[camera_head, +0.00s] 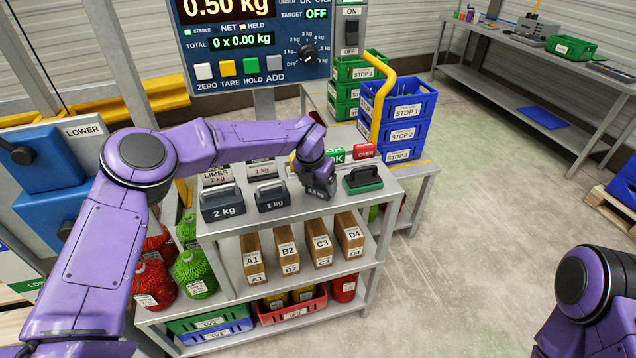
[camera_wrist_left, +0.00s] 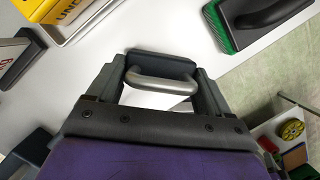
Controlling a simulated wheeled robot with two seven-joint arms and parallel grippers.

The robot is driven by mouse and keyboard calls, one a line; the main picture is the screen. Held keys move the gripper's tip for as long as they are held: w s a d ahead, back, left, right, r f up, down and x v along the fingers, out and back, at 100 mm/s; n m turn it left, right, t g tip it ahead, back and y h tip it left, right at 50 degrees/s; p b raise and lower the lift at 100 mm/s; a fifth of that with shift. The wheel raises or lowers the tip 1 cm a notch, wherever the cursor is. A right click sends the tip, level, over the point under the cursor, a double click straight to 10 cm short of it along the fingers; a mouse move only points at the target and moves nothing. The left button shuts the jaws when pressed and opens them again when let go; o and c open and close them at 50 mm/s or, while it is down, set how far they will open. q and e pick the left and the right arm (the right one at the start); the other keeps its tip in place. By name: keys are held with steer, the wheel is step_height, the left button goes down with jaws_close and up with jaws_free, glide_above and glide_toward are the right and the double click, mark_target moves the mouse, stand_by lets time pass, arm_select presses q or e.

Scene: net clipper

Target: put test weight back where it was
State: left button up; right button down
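The small dark test weight (camera_head: 320,190), marked 0.5 kg, is at the bench top's front edge, right of the 1 kg weight. My left gripper (camera_head: 316,172) is directly over it. In the left wrist view the two fingers (camera_wrist_left: 160,85) flank the weight's metal handle (camera_wrist_left: 160,80) and meet it at both ends, with the dark body (camera_wrist_left: 160,62) beyond. The gripper looks shut on the weight. Whether its base touches the bench is hidden. My right gripper is out of view; only part of my right arm shows.
The 2 kg weight (camera_head: 222,205) and 1 kg weight (camera_head: 271,196) stand to the left. A green-and-black brush-like block (camera_head: 362,179) is close on the right. Red and green push-signs stand behind. Brown boxes (camera_head: 318,244) fill the shelf below.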

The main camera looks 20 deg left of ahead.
arm_select(q)
steer(key=shift+o, duration=1.3)
steer(key=shift+r+p, duration=0.3)
steer(key=shift+r, duration=0.05)
steer(key=shift+s+r+b, duration=0.1)
steer(key=shift+r+b, duration=0.25)
steer(key=shift+b, duration=0.05)
steer(key=b+v, duration=0.2)
steer(key=v, duration=0.9)
